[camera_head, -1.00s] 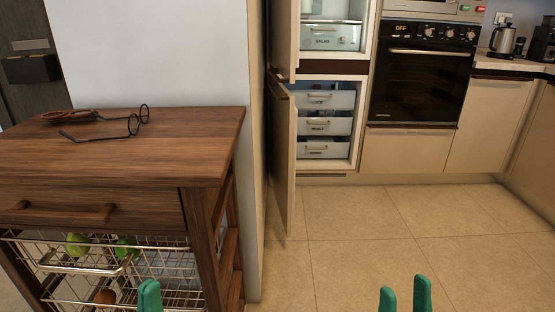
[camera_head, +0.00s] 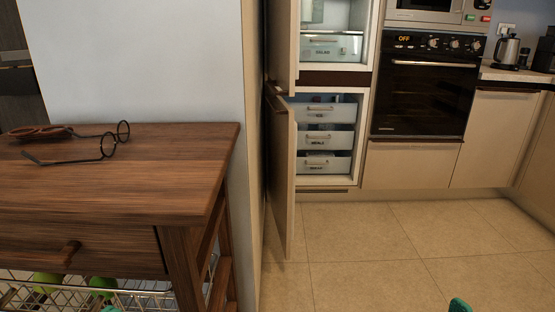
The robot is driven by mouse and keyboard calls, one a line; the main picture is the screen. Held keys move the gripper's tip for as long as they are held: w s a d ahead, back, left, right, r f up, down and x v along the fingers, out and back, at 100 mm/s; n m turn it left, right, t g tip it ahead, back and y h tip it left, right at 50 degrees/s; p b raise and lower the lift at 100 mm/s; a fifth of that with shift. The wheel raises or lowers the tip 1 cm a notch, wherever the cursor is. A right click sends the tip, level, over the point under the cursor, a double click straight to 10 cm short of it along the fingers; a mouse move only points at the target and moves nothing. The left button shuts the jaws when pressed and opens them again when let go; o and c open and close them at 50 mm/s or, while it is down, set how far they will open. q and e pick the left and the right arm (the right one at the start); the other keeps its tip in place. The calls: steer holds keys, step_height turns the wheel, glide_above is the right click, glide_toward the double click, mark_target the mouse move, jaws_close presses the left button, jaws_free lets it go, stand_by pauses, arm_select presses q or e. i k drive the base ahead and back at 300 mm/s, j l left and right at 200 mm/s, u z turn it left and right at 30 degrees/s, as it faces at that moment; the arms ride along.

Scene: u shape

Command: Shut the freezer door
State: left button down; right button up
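The freezer door (camera_head: 281,171) is the lower door of the tall cabinet and stands wide open, seen nearly edge-on. The freezer compartment (camera_head: 327,189) beside it shows several labelled drawers (camera_head: 318,140), pushed in. The fridge door (camera_head: 283,45) above is also open. Only a green fingertip of my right gripper (camera_head: 459,305) shows at the bottom edge, well in front of the door and to its right. A small bit of green at the bottom left (camera_head: 110,309) may be my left gripper's tip; its fingers are otherwise out of sight.
A wooden cart (camera_head: 125,190) with glasses (camera_head: 90,142) on top and a wire basket below stands close at left, beside a white wall (camera_head: 140,60). The tiled floor (camera_head: 370,250) before the freezer is clear. A black oven (camera_head: 424,90) is right of it.

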mark_target(281, 127)
steer(key=i+l, duration=0.15)
steer(key=l, duration=0.25)
steer(key=i+l, duration=0.2)
steer(key=l, duration=0.15)
steer(key=i+l, duration=0.15)
steer(key=l, duration=0.25)
steer(key=i, duration=0.95)
steer(key=u, duration=0.05)
